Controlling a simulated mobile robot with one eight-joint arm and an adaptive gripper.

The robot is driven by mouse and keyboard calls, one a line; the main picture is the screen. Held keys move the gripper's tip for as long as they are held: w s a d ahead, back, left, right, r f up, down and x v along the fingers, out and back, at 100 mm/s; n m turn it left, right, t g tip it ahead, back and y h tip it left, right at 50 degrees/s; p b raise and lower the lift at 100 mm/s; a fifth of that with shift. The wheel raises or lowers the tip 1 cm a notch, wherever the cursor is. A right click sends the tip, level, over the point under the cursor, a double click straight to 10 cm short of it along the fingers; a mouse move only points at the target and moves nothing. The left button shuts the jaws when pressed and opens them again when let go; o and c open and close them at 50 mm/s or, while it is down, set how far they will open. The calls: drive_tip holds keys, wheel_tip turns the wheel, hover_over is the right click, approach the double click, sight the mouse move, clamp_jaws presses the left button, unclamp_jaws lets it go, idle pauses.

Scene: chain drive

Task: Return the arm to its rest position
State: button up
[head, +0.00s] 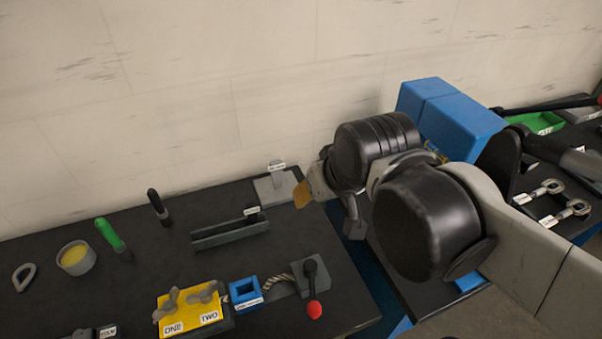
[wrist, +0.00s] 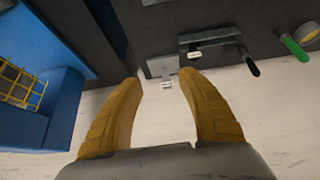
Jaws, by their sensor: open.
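My arm comes in from the right edge of the head view, with its black and grey joints bent over the gap between two dark benches. My gripper (head: 303,194) is at the arm's left end, above the right part of the left bench. In the wrist view, the two yellow-brown fingers of my gripper (wrist: 168,88) stand apart with nothing between them. The gripper touches nothing that I can see. In the head view only one fingertip shows clearly; my wrist hides the rest.
On the left bench (head: 170,232) are a grey channel (head: 230,233), a yellow block (head: 190,305), a blue square holder (head: 244,292), a red-knobbed lever (head: 314,309) and a green-handled tool (head: 110,234). A blue machine (head: 455,115) stands close behind my arm. A pale wall (head: 180,90) backs everything.

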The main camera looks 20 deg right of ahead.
drive_tip(key=shift+s+f+t, duration=0.3)
drive_tip(key=shift+s+f, duration=0.7)
drive_tip(key=shift+s, duration=0.15)
wheel_tip(320, 180, down, 5)
drive_tip(key=b, duration=0.4)
drive_tip(key=shift+r+b, duration=0.15)
drive_tip(key=shift+b, duration=0.2)
